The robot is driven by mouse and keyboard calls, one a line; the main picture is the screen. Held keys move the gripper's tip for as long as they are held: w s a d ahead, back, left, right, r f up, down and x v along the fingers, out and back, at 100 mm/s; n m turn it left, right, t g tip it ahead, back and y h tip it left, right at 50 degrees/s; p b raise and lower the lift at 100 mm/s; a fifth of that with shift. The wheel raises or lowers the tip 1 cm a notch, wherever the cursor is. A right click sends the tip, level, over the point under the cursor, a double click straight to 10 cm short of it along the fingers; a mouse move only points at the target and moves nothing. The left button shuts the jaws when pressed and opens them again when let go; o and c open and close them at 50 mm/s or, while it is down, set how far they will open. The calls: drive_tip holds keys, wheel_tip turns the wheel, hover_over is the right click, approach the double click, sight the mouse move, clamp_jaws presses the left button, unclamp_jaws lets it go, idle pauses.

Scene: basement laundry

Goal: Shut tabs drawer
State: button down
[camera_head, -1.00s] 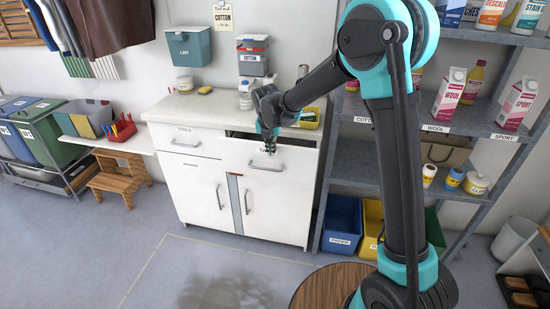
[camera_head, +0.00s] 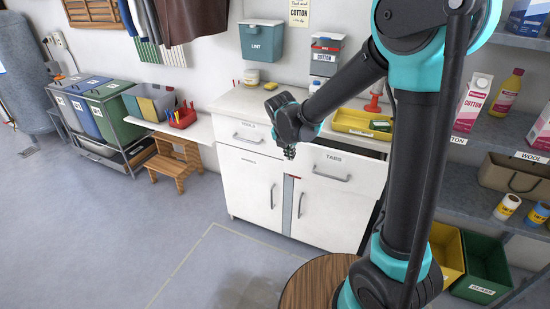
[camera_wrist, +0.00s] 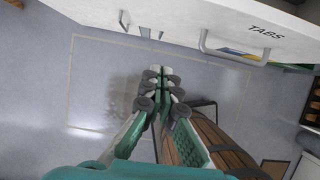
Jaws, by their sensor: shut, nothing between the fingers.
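The TABS drawer (camera_head: 350,168) is the white upper right drawer of the counter unit. Its front stands forward, with a dark gap showing along its top, so it is partly open. Its bar handle (camera_head: 331,177) is on the front. In the wrist view the TABS front (camera_wrist: 285,35) is at upper right, with a handle (camera_wrist: 233,52) below it. My gripper (camera_head: 290,155) is shut and empty, at the left end of the TABS front, left of its handle. In the wrist view its fingertips (camera_wrist: 160,72) meet over floor, apart from the handle.
The TOOLS drawer (camera_head: 243,134) beside it looks closed. A yellow tray (camera_head: 350,122) stands on the countertop above. A round wooden top (camera_head: 308,284) is close in front. Shelves (camera_head: 490,135) stand at the right.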

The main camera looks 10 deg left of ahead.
sight(296, 162)
drive_tip(key=w+f, duration=0.2)
drive_tip(key=f, duration=0.1)
drive_tip(key=w+d+f, duration=0.1)
drive_tip(key=w+f, duration=0.1)
drive_tip(key=f, duration=0.1)
drive_tip(key=w+d+f, duration=0.1)
drive_tip(key=w+f, duration=0.1)
drive_tip(key=f, duration=0.1)
drive_tip(key=shift+w, duration=0.2)
drive_tip(key=shift+w+d, duration=0.1)
drive_tip(key=shift+w, duration=0.35)
drive_tip(key=w+d, duration=0.1)
drive_tip(key=w, duration=0.2)
drive_tip(key=w+d, duration=0.1)
drive_tip(key=w, duration=0.4)
drive_tip(key=shift+w+d, duration=0.35)
drive_tip(key=shift+d, duration=0.05)
